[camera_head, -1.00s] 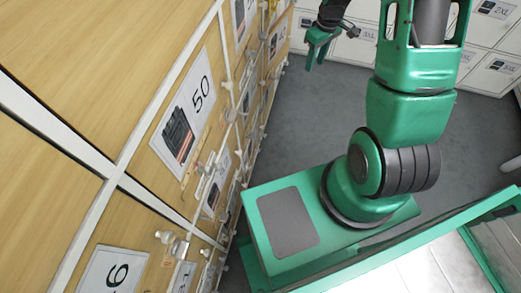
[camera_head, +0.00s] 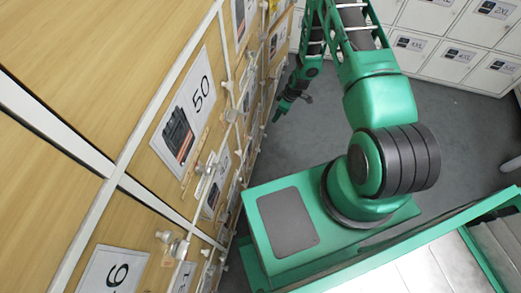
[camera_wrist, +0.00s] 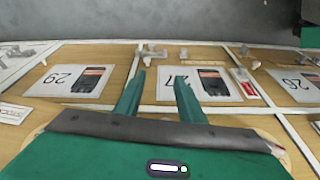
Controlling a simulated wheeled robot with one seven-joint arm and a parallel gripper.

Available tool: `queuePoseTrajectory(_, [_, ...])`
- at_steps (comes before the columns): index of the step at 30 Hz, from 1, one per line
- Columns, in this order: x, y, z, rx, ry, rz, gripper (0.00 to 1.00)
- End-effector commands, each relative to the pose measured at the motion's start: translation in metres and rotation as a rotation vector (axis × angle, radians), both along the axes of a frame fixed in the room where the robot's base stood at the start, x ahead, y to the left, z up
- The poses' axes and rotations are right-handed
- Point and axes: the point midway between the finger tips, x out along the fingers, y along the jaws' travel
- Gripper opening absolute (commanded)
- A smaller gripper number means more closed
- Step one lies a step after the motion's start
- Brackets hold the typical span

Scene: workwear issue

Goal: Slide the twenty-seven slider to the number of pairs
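In the wrist view a card numbered 27 (camera_wrist: 212,84) with a dark glove-like picture is fixed to a wooden door; its number is partly covered by my right finger. Right of the card is a narrow strip with red and white parts (camera_wrist: 244,84), which looks like its slider; its scale is too small to read. My gripper (camera_wrist: 158,76) is open and empty, its two green fingers apart in front of the door, left of the strip. In the head view my gripper (camera_head: 284,106) hangs beside the cabinet front, and card 27 cannot be made out.
Card 29 (camera_wrist: 77,80) is to the left and card 26 (camera_wrist: 300,86) to the right in the wrist view. White knobs and fittings (camera_wrist: 150,53) stick out from the doors. The head view shows card 50 (camera_head: 190,110), white lockers (camera_head: 450,55) behind, and clear grey floor.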

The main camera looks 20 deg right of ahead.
Motion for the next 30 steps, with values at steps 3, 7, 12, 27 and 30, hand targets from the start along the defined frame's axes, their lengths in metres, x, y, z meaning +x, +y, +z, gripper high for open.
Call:
queuePoseTrajectory(3, [-0.014,0.017,-0.043,0.023,-0.015,0.040,0.36])
queuePoseTrajectory(7, [-0.029,0.034,-0.083,0.043,-0.041,0.078,0.36])
queuePoseTrajectory(12, [-0.046,0.049,-0.119,0.061,-0.068,0.109,0.36])
queuePoseTrajectory(27, [-0.048,0.070,-0.170,0.072,-0.085,0.126,0.36])
queuePoseTrajectory(30, [-0.044,0.075,-0.187,0.071,-0.085,0.125,0.36])
